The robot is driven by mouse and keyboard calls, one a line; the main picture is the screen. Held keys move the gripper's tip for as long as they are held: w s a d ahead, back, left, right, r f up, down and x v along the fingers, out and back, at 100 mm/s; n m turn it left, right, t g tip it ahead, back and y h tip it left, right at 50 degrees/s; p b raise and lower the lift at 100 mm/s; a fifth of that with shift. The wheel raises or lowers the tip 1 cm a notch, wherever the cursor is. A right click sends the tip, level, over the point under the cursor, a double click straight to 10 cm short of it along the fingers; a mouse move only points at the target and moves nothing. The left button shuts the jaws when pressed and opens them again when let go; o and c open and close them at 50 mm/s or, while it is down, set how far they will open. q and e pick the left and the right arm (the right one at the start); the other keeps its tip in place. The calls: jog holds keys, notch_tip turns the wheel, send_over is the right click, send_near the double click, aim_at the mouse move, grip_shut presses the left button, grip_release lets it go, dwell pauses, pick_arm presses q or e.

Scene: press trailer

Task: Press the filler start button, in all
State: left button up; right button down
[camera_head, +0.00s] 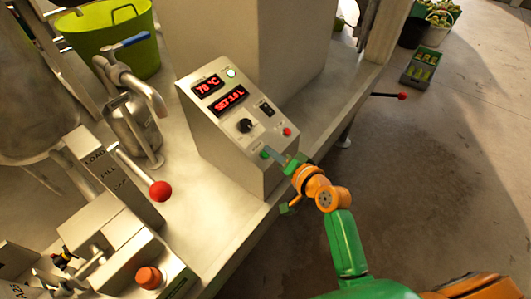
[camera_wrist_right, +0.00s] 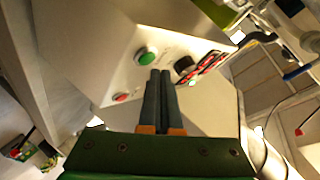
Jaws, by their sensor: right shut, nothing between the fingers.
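The grey control box (camera_head: 215,125) stands on the metal bench with a sloped panel. Its green button (camera_head: 265,154) is at the panel's lower edge, and a red button (camera_head: 287,132) is to its right. In the right wrist view the green button (camera_wrist_right: 145,56) and red button (camera_wrist_right: 121,98) show clearly. My right gripper (camera_head: 277,158) is shut and empty, its fingertips close beside the green button. In the right wrist view the fingertips (camera_wrist_right: 160,72) appear just beside that button; I cannot tell whether they touch. The small labels are unreadable. My left gripper is out of view.
The panel also has a black knob (camera_head: 245,126), a black switch (camera_head: 267,109), a lit green lamp (camera_head: 231,72) and red displays. A red-knobbed lever (camera_head: 160,190) and metal spout (camera_head: 150,92) stand left. Open floor lies right.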

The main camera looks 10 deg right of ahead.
jog(key=shift+w+a+f, duration=0.1)
jog(key=shift+w+f, duration=0.05)
jog(key=shift+f, duration=0.25)
jog(key=shift+w+a+f+b, duration=0.1)
jog(key=shift+w+f+b, duration=0.05)
jog(key=shift+f+b, duration=0.25)
dwell(0.6)
jog(key=shift+r, duration=0.15)
jog(key=shift+s+d+r+p, duration=0.2)
jog(key=shift+s+r+p, duration=0.1)
jog(key=shift+r+p, duration=0.5)
jog(key=shift+f, duration=0.2)
jog(key=r+p, duration=0.1)
jog(key=s+d+r+p, duration=0.1)
jog(key=r+p, duration=0.1)
jog(key=s+r+p, duration=0.1)
jog(key=p, duration=0.1)
jog(key=shift+d+r, duration=0.25)
